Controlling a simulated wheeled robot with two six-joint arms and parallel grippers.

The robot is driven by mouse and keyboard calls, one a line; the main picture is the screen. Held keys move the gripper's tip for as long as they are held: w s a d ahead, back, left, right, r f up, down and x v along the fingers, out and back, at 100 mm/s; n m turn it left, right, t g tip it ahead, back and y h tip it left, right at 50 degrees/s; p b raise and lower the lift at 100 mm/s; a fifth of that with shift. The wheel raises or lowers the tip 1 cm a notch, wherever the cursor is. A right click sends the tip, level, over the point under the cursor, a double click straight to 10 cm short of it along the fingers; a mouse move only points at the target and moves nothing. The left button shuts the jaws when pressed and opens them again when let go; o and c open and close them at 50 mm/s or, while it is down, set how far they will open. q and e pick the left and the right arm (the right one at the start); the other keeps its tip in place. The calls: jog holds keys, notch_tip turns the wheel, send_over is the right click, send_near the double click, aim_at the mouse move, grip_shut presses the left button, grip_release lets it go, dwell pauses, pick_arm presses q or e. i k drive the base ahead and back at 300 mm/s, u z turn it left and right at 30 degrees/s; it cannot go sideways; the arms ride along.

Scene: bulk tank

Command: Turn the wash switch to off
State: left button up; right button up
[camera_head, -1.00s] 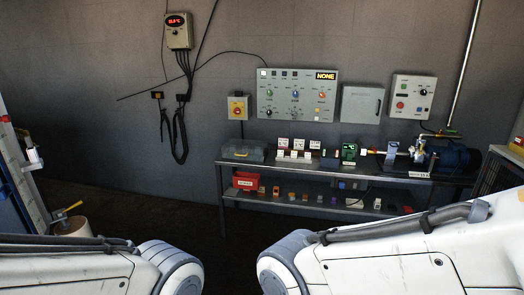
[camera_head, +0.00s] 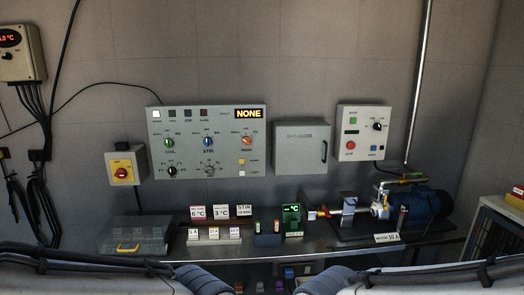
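A grey control panel (camera_head: 190,157) is on the back wall, with a lit yellow "NONE" display (camera_head: 248,113) at its top right. Its upper row has a green knob (camera_head: 169,142), a blue knob (camera_head: 208,142) and an orange-red knob (camera_head: 247,141). The label under the orange-red knob seems to read WASH; its pointer setting is too small to read for certain. My two white arms show along the bottom edge, well short of the panel. Both grippers are out of view.
A yellow box with a red switch (camera_head: 122,173) is left of the panel. A closed grey cabinet (camera_head: 301,149) and a smaller control box (camera_head: 363,132) are right of it. Below, a bench holds a clear-lidded case (camera_head: 134,236), small signs, a green meter (camera_head: 291,219) and a blue pump (camera_head: 425,203).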

aim_at(246, 140)
jog(key=u, duration=0.05)
jog(key=i, duration=1.85)
jog(key=u, duration=0.15)
